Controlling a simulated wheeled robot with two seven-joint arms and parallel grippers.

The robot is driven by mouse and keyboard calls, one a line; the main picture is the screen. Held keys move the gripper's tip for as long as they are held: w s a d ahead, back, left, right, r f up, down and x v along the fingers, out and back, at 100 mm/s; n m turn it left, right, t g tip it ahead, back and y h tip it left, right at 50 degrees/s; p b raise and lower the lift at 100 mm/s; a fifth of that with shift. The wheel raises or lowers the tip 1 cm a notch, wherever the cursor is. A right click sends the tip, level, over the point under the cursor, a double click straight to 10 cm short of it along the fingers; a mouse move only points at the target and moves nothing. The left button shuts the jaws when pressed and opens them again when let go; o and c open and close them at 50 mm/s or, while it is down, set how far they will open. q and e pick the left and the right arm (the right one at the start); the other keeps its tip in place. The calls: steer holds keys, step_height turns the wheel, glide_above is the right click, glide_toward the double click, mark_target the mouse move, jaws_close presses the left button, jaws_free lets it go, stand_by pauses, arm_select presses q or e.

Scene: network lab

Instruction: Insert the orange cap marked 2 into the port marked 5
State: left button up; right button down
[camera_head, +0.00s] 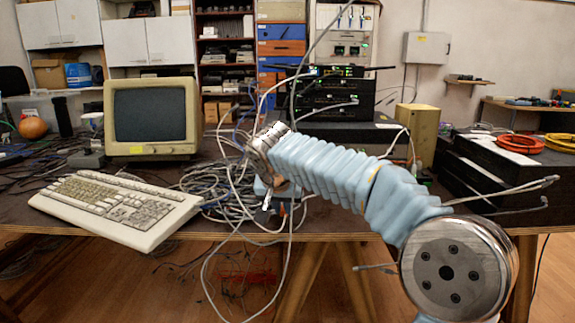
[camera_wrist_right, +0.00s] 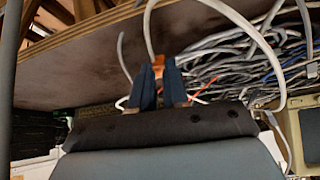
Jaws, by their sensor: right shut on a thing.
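My right arm comes in from the right in the head view, and its gripper (camera_head: 274,203) is over the cable heap near the table's front edge. In the right wrist view, the two dark blue fingers (camera_wrist_right: 160,85) are shut on a small orange piece (camera_wrist_right: 159,63), which looks like the orange cap. A white cable runs up from just beyond it; I cannot tell whether they are joined. No number on the cap is readable. Black rack units (camera_head: 335,95) with lit fronts stand at the back; I cannot make out the port marked 5. My left gripper is out of view.
A keyboard (camera_head: 118,207) and a CRT monitor (camera_head: 151,117) stand left of the tangled grey cables (camera_head: 215,182). Dark flat boxes (camera_head: 490,165) with orange coiled cable lie at the right. White cables loop around my gripper and hang over the table edge.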

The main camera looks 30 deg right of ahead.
steer(key=shift+r+p, duration=1.25)
steer(key=shift+r, duration=0.45)
